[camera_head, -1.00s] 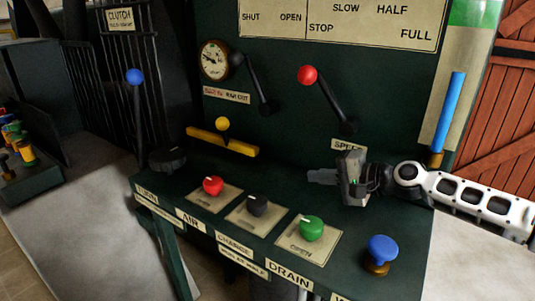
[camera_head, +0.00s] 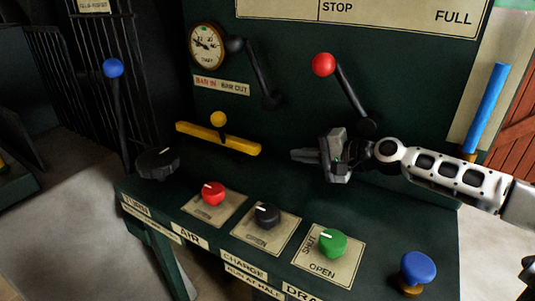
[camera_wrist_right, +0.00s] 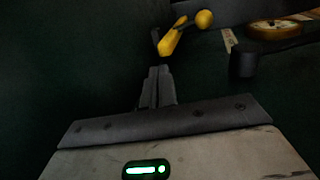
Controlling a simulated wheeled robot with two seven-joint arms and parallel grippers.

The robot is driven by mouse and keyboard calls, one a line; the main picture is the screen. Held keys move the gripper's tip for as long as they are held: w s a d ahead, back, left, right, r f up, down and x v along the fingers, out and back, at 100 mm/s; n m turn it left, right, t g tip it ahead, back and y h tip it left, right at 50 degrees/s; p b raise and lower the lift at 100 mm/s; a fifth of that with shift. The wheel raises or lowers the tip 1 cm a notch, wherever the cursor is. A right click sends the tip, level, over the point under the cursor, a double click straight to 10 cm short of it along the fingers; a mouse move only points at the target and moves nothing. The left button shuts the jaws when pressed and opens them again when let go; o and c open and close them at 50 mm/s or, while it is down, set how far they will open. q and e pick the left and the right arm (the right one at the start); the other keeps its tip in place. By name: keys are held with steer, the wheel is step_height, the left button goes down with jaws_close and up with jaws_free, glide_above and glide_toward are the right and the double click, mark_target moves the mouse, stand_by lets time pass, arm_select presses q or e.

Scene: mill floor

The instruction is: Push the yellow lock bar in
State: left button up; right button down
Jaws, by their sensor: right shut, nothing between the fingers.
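The yellow lock bar (camera_head: 238,144) lies across the dark green panel, below the gauge, with a yellow ball knob (camera_head: 218,118) on it. In the right wrist view the lock bar (camera_wrist_right: 172,37) and its knob (camera_wrist_right: 204,19) show beyond the fingertips. My right gripper (camera_head: 296,155) is shut and empty. It points left, to the right of the bar's right end, with a gap between them. In the right wrist view the closed fingers (camera_wrist_right: 155,72) point toward the bar. My left gripper is not in view.
A gauge (camera_head: 207,45) and a dark lever (camera_head: 258,70) sit above the bar. A red-knobbed lever (camera_head: 323,64) stands above my right gripper. Red (camera_head: 213,193), black (camera_head: 267,215) and green (camera_head: 332,243) knobs line the console below. A blue-knobbed lever (camera_head: 113,68) stands at left.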

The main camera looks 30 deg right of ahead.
steer(key=p, duration=0.1)
glide_toward(257, 154)
steer(key=x, duration=0.5)
steer(key=shift+a+r, duration=0.1)
steer(key=shift+a, duration=0.05)
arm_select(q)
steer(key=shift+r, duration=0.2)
arm_select(e)
steer(key=shift+w+a+f, duration=0.3)
steer(key=shift+w, duration=0.2)
